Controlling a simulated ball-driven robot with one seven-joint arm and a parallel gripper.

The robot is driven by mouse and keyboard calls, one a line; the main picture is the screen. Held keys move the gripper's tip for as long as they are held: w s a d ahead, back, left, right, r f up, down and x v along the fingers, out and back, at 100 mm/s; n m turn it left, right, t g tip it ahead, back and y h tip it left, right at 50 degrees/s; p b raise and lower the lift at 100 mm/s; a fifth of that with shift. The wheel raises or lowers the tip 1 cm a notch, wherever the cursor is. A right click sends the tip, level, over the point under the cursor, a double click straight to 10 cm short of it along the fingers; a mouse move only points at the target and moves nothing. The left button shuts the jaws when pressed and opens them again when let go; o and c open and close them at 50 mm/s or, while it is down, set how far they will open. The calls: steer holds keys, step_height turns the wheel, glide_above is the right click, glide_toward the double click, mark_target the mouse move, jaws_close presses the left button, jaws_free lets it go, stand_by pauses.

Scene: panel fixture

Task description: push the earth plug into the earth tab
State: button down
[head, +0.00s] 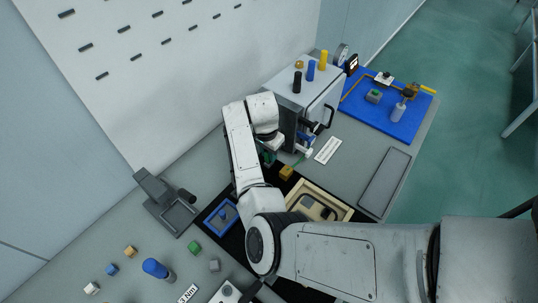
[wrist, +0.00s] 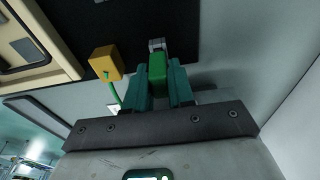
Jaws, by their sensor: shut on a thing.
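In the wrist view the green plug (wrist: 157,74) sits between the two teal fingers of my gripper (wrist: 160,84), which is shut on it. A small grey metal piece (wrist: 157,44) shows just past the plug's far end; I cannot tell whether it belongs to the plug or is the earth tab. A green cable (wrist: 114,93) runs from a yellow-orange block (wrist: 105,62) toward my gripper. In the head view my gripper (head: 268,157) is low beside the grey cabinet, mostly hidden by my arm. The yellow-orange block (head: 286,172) lies just right of it.
The grey cabinet (head: 292,97) has black, blue and yellow posts on top and an open door (head: 326,102). A beige tray (head: 340,209), a white label strip (head: 328,150) and a blue mat (head: 395,127) lie nearby. A grey tray (head: 386,181) stands at right.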

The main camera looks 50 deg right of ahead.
steer(key=s+a+r, duration=0.3)
steer(key=s+r, duration=0.8)
steer(key=s, duration=0.2)
steer(key=shift+s+r+b, duration=0.3)
steer(key=shift+r+b, duration=0.05)
steer(key=c, duration=1.5)
jaws_free()
jaws_close()
